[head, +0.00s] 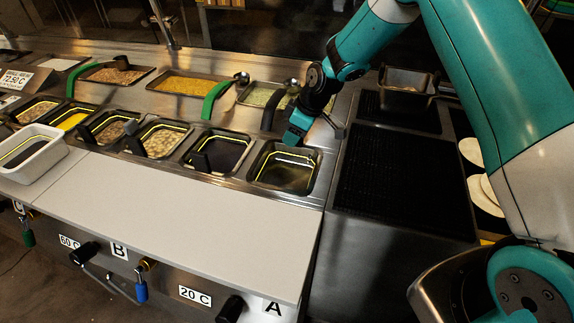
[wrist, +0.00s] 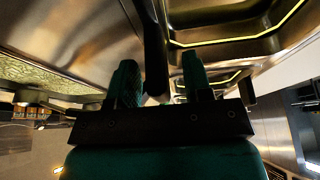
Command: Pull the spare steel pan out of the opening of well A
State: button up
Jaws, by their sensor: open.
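Well A is the rightmost front opening, above the label A (head: 273,307). A steel pan (head: 262,172) with a bright rim, dark inside and a yellow line around its wall, appears seated in it. Its rim and yellow line also show at the upper right in the wrist view (wrist: 240,40). My gripper (head: 294,136) is over the far rim of this opening, pointing down. In the wrist view its two green fingers (wrist: 160,80) are open and apart. A black bar shows between them; I cannot tell whether it touches either finger.
A black handle (head: 271,112) leans from the green-filled pan (head: 258,95) just left of my gripper. Another dark pan (head: 218,152) sits left of well A. A black ribbed mat (head: 385,175) lies to the right. The pale front ledge (head: 180,215) is clear.

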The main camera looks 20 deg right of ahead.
jog(key=shift+w+a+f, duration=0.1)
jog(key=shift+a+f, duration=0.05)
jog(key=shift+f, duration=0.2)
grip_shut()
jog(key=shift+r, duration=0.1)
